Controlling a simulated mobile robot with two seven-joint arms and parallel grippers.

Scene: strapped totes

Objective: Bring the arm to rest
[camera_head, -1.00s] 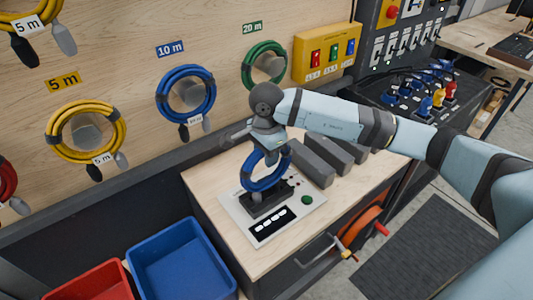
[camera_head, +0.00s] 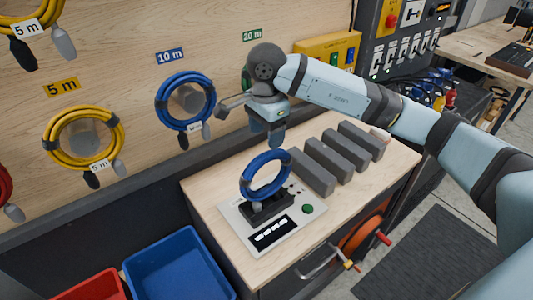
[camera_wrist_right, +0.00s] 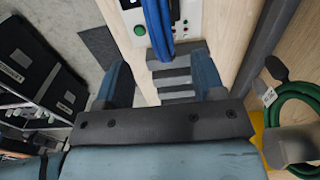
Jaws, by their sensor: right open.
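My right gripper (camera_head: 272,132) hangs in the air above the wooden bench top, up and behind the blue cable coil. It is open with nothing between its fingers. In the right wrist view its two blue-grey fingers (camera_wrist_right: 162,85) stand apart. A blue cable coil (camera_head: 266,176) stands upright in a dark holder (camera_head: 266,207) on a light tester plate (camera_head: 232,215) on the bench. The coil also shows in the right wrist view (camera_wrist_right: 158,28), apart from the fingers. My left gripper is not in view.
Several grey blocks (camera_head: 330,159) lie on the bench (camera_head: 205,185) right of the tester. Coils hang on the wooden panel behind, including a blue one (camera_head: 160,100) and a yellow one (camera_head: 50,150). A blue bin (camera_head: 178,270) and a red bin (camera_head: 92,288) stand at lower left.

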